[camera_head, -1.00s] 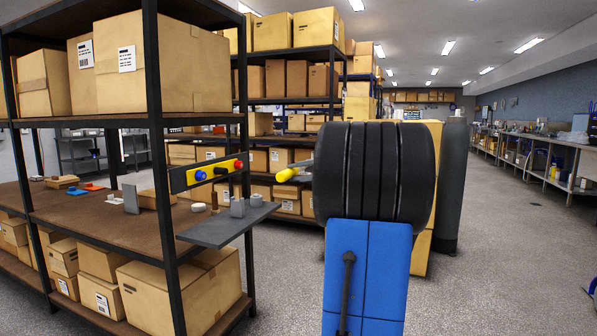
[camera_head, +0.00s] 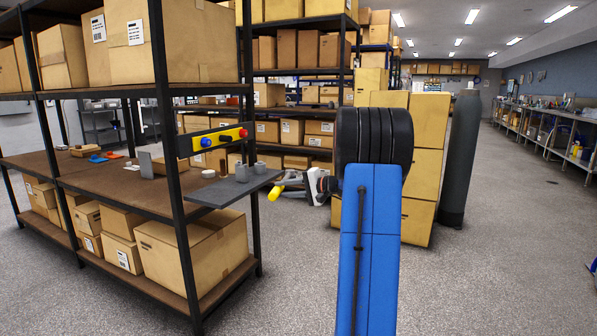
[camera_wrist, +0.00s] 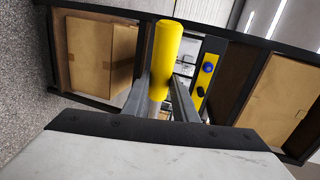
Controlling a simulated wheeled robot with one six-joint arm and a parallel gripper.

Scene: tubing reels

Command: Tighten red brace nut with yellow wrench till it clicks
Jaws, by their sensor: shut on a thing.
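The red brace nut (camera_head: 243,133) is a round red knob at the right end of a yellow plate (camera_head: 225,137) fixed to the shelf post. A blue knob (camera_head: 206,142) sits left of it. My gripper (camera_head: 284,183) is shut on the yellow wrench (camera_head: 273,194), below and right of the plate, apart from the nut. In the wrist view the wrench's yellow handle (camera_wrist: 166,48) stands between the two fingers (camera_wrist: 163,88). The blue knob (camera_wrist: 208,67) and part of the yellow plate (camera_wrist: 199,92) show behind at the right. I cannot make out the red nut there.
A dark post (camera_head: 165,120) stands left. Cartons (camera_head: 422,160) stand behind my arm. Open floor lies right.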

